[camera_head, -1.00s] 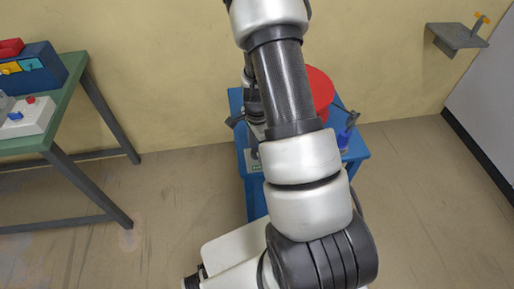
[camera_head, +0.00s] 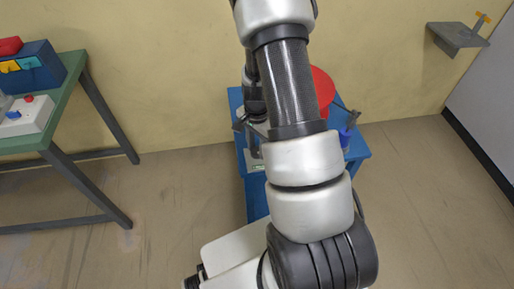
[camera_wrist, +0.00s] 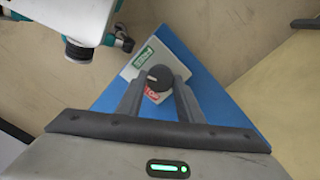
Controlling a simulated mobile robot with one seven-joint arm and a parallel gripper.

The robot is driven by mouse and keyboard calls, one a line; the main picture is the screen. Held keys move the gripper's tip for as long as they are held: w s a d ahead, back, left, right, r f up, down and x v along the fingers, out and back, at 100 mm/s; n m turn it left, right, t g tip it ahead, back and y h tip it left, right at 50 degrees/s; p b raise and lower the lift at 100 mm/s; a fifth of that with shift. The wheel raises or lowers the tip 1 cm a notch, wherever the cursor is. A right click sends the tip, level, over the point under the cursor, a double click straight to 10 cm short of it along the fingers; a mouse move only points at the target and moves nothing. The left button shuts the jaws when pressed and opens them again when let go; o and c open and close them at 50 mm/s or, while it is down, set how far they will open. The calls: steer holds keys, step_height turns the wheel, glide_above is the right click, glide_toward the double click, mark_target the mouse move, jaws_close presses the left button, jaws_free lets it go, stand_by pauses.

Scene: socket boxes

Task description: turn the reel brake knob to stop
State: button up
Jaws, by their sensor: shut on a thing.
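The brake knob (camera_wrist: 160,77) is a small dark round knob on a light plate (camera_wrist: 132,72) in the wrist view. The plate has a green label (camera_wrist: 144,57) above the knob and a red STOP label (camera_wrist: 152,95) below it, partly covered by a finger. My gripper (camera_wrist: 159,84) has its two fingers on either side of the knob, shut on it. The knob's pointing direction is hard to read. In the head view my arm hides the knob; the red reel (camera_head: 322,88) shows partly behind the arm.
The plate sits on a blue stand (camera_head: 355,152), against the wall. A green table (camera_head: 40,128) with a blue box (camera_head: 38,70) and a white switch box (camera_head: 28,118) is at left. A grey wall shelf (camera_head: 457,38) is at upper right. The floor between is clear.

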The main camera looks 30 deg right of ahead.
mark_target(257, 150)
steer(key=n, duration=0.3)
steer(key=shift+n+b, duration=0.4)
steer(key=n, duration=0.3)
steer(key=shift+n, duration=0.3)
steer(key=n, duration=0.6)
steer(key=shift+w, duration=0.1)
steer(key=shift+n, duration=0.4)
steer(key=o, duration=1.1)
steer(key=shift+c, duration=0.2)
steer(key=shift+r, duration=0.1)
step_height(257, 150, up, 17)
steer(key=p, duration=0.3)
steer(key=shift+r, duration=0.15)
